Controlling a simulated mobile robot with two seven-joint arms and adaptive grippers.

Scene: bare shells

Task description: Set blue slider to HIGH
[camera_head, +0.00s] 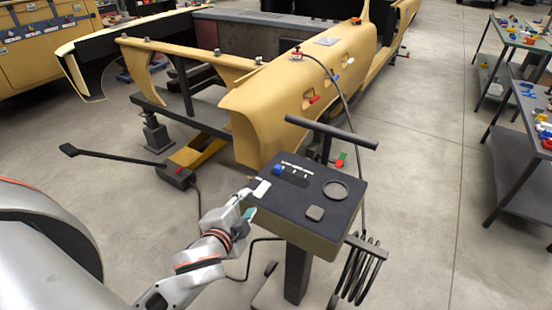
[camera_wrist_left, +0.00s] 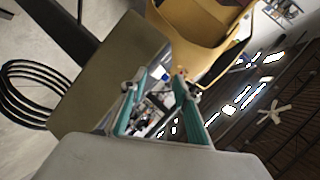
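The blue slider (camera_head: 277,170) is a small blue knob at the far left part of the dark panel top (camera_head: 312,214), beside a short dark strip with white marks (camera_head: 297,170). Its labels are too small to read. My left gripper (camera_head: 256,198) is at the panel's left edge, just short of the slider and apart from it. In the left wrist view the gripper (camera_wrist_left: 156,88) shows two teal fingers spread, with nothing between them. The slider cannot be made out there. My right gripper is not in view.
A tan car shell (camera_head: 275,110) is close behind. A coiled black cable (camera_head: 360,268) hangs at the panel's right.

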